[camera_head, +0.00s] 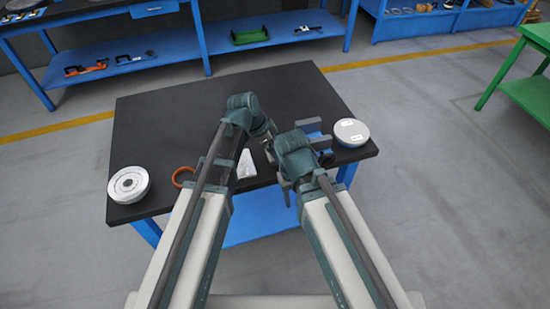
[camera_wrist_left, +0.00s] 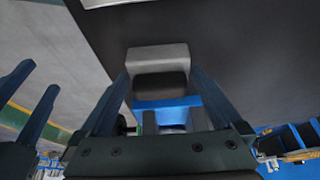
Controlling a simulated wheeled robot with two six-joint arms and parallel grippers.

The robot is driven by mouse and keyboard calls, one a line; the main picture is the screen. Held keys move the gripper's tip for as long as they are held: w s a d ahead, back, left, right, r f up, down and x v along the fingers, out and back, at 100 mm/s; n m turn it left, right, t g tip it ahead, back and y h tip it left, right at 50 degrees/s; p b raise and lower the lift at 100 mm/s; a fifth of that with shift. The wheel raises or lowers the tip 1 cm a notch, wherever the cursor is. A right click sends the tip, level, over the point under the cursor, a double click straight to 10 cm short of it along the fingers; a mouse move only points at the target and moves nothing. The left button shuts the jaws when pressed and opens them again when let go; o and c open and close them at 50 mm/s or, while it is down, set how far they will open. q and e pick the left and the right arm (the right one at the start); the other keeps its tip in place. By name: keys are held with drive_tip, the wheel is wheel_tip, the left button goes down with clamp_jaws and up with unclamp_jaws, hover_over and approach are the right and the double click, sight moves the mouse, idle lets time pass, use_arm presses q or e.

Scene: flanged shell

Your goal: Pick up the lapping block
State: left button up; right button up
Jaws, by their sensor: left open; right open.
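A grey block (camera_wrist_left: 157,54) with a dark face, which looks like the lapping block, is in the left wrist view. It appears between the two fingers of my left gripper (camera_wrist_left: 161,76), which is open and does not visibly grip it. Blue material shows just below the block. In the head view, grey and blue parts (camera_head: 312,126) show behind my right wrist, partly hidden by it. My right gripper (camera_head: 281,170) is open over the front part of the table; its blue fingers also show at the left of the left wrist view (camera_wrist_left: 40,80).
The black table (camera_head: 150,120) holds a round flanged part (camera_head: 130,184) at left, another round part (camera_head: 351,132) at right, an orange ring (camera_head: 183,178) and a white piece (camera_head: 246,165). The back left is clear.

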sight(275, 147)
use_arm(q)
drive_tip(key=c, duration=1.5)
drive_tip(key=shift+o, duration=0.2)
wheel_tip(275, 147, up, 10)
drive_tip(key=p, duration=1)
